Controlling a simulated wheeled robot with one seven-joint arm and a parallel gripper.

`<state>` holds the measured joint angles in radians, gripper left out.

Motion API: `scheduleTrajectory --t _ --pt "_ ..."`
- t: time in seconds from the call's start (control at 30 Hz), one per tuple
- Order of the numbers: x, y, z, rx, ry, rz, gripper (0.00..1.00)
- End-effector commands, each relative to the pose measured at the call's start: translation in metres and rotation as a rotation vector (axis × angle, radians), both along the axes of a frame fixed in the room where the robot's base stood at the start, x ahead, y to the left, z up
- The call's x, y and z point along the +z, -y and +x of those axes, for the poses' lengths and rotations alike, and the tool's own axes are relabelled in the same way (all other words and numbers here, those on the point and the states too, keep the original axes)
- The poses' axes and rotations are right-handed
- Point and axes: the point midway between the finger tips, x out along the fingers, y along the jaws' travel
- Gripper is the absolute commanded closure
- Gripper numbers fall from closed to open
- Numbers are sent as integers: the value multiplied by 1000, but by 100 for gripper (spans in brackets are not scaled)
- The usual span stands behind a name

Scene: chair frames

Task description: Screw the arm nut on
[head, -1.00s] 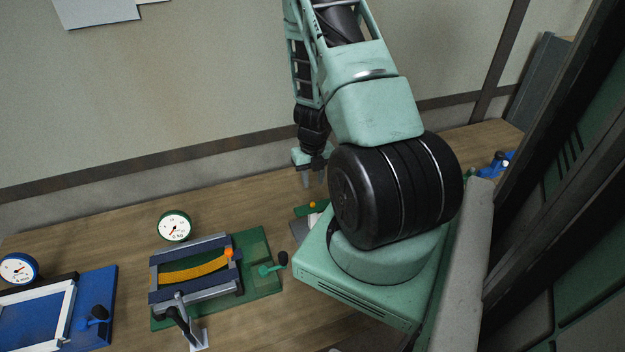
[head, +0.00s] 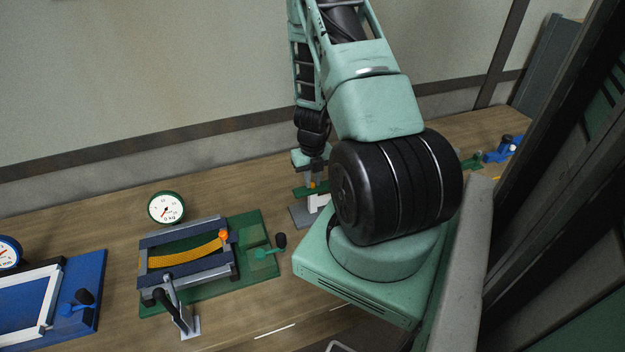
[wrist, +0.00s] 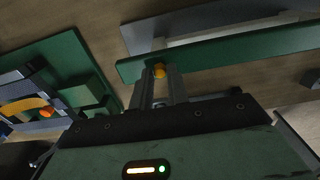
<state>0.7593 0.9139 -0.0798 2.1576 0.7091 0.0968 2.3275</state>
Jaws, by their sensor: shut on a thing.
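My gripper (head: 313,184) points down at the back of the bench, beside my dark arm joint. In the wrist view its two fingers (wrist: 160,72) are shut on a small orange-yellow nut (wrist: 159,70). The nut is at the near left end of a long green bar (wrist: 225,50). The green bar also shows in the head view (head: 300,191), partly hidden behind my arm. I cannot tell whether the nut is threaded on anything or just rests at the bar.
A green fixture (head: 262,228) with yellow webbing (head: 185,251), an orange knob (head: 222,234) and a grey lever stands left. A dial gauge (head: 166,208) is behind it. A blue fixture (head: 85,300) is further left. A grey plate (head: 300,215) lies beside the green bar.

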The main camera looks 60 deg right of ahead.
Motion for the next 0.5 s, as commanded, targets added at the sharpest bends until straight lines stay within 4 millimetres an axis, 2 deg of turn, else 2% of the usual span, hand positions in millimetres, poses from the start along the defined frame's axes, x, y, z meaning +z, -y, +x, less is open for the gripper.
scheduleTrajectory --t 0.2,0.23,0.27,0.5 --pt "3 1 1 0 3 -3 100" --pt "3 1 1 0 4 -3 78" --pt "3 1 1 0 3 -3 70" --pt "2 1 1 1 2 -2 69"
